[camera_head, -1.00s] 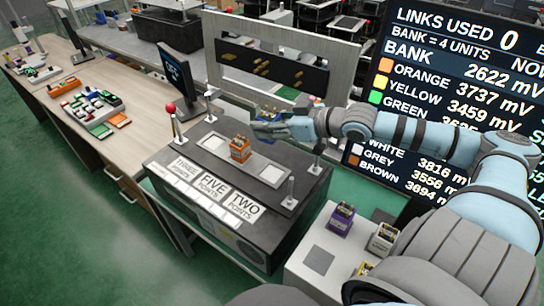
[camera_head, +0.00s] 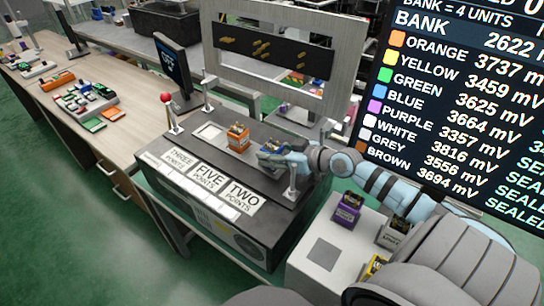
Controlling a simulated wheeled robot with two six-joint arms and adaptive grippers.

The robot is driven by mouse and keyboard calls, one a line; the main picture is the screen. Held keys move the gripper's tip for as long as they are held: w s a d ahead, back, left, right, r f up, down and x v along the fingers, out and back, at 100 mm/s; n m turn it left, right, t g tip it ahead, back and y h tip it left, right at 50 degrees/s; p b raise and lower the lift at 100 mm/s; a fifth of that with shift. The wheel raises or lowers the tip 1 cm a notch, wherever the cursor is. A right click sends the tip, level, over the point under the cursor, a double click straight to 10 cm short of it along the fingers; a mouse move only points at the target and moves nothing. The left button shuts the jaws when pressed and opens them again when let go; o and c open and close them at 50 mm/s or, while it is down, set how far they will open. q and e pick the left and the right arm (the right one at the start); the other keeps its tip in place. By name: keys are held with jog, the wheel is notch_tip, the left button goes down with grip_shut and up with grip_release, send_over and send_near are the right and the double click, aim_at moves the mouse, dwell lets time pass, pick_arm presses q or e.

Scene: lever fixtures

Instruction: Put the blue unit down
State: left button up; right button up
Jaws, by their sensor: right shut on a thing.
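My right gripper (camera_head: 268,156) is shut on the blue unit (camera_head: 272,147), a small block with a dark top, partly hidden by the fingers. It is low over the right end of the dark fixture (camera_head: 222,214), just right of the orange unit (camera_head: 237,141). I cannot tell whether the blue unit touches the fixture's top. The orange unit stands upright in the middle of the pale strip. A pale pad (camera_head: 208,131) to its left is bare. The right part of the strip is hidden by my gripper. My left gripper is not in view.
A red-knobbed lever (camera_head: 169,112) stands at the fixture's left, and a metal post (camera_head: 293,182) at its right. Point cards (camera_head: 210,177) line the front. A purple unit (camera_head: 347,207) and others stand on a pale stand (camera_head: 302,262). A large screen (camera_head: 455,100) rises behind my right arm.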

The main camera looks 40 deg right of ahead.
jog(key=o, duration=1)
jog(key=shift+r, duration=0.15)
jog(key=shift+s+d, duration=0.2)
jog(key=shift+s, duration=0.15)
jog(key=p+v, duration=0.2)
jog(key=v, duration=0.1)
jog(key=p+v, duration=0.2)
jog(key=v, duration=0.1)
jog(key=p+v, duration=0.2)
jog(key=v, duration=0.2)
jog(key=shift+w+a+r, duration=0.1)
jog(key=shift+a+r, duration=0.05)
jog(key=shift+r, duration=0.2)
jog(key=shift+s+r+p, duration=0.15)
jog(key=shift+s+p, duration=0.45)
jog(key=shift+s, duration=0.1)
